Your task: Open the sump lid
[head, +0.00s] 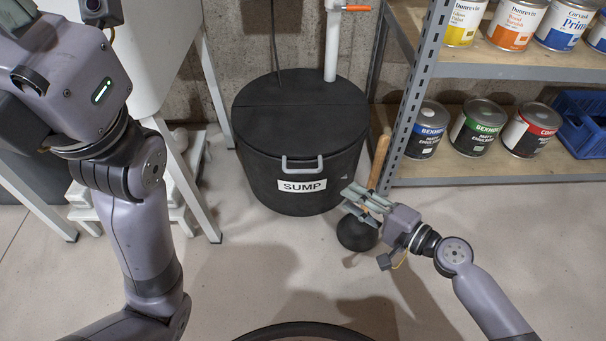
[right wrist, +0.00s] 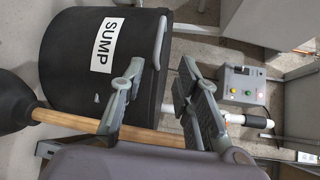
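The black round sump (head: 300,135) stands on the floor at the centre of the head view, with a white SUMP label. Its black lid (head: 298,105) lies flat and closed, with a seam across it. A grey lid handle (head: 302,163) sits at its front edge; it also shows in the right wrist view (right wrist: 160,42). My right gripper (head: 360,203) is open and empty, right of the handle and apart from it. Its spread fingers (right wrist: 160,78) point towards the sump. My left arm rises at the left; its gripper is not in view.
A plunger (head: 357,233) with a wooden handle stands close to my right gripper; I cannot tell if they touch. A white pipe (head: 333,45) rises from the lid's rear. A shelf (head: 490,170) with paint cans stands right. White legs (head: 210,90) stand left. Floor in front is mostly clear.

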